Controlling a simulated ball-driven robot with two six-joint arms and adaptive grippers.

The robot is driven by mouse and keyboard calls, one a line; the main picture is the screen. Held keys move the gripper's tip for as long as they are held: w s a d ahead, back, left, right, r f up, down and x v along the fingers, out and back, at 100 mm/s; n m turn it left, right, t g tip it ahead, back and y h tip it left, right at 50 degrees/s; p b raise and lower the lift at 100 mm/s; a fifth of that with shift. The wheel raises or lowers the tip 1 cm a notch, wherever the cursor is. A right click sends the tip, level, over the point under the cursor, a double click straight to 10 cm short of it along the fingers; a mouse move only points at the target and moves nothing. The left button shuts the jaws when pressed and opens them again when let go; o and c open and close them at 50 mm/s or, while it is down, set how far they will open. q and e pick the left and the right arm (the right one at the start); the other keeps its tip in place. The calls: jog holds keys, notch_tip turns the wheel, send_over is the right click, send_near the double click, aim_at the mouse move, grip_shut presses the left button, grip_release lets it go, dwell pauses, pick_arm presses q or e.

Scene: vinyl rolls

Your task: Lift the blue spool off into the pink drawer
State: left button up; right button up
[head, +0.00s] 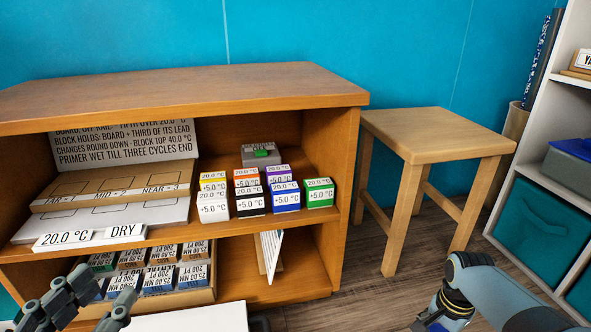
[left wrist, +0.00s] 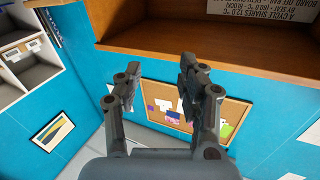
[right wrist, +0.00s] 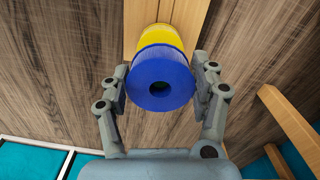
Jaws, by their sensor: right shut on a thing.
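The blue spool (right wrist: 160,82) shows end-on in the right wrist view, with a dark hole in its middle. A yellow roll (right wrist: 162,37) sits directly behind it, in line with it. My right gripper (right wrist: 161,74) is shut on the blue spool, one finger on each side. No pink drawer is in view.
A wooden shelf unit (head: 180,85) holds several labelled small boxes and boards. A wooden stool (head: 435,135) stands right of it. A white shelf with teal bins (head: 540,218) stands at the right. Wood floor lies open between them.

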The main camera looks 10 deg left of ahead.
aim_at(441, 330)
jog(key=shift+r+p, duration=0.55)
jog(key=shift+r, duration=0.3)
jog(key=shift+r+p, duration=0.2)
jog(key=shift+p, duration=0.15)
jog(key=shift+r, duration=0.2)
jog(key=shift+r+p, duration=0.15)
jog(key=shift+p, duration=0.15)
jog(key=shift+r+p, duration=0.3)
jog(key=shift+r, duration=0.1)
jog(key=shift+w+r+p, duration=0.1)
jog(key=shift+r+p, duration=0.45)
jog(key=shift+r, duration=0.15)
pick_arm(q)
jog(key=s+a+f+n+g+y, duration=0.1)
jog(key=s+f+g, duration=0.6)
jog(key=f, duration=0.3)
jog(key=shift+s+a+f+g+y, duration=0.25)
jog(key=shift+s+a+g+y, duration=0.1)
jog(key=shift+g, duration=0.55)
pick_arm(e)
jog(key=shift+r, duration=0.1)
pick_arm(q)
jog(key=shift+a, duration=0.1)
pick_arm(e)
jog(key=shift+a, duration=0.15)
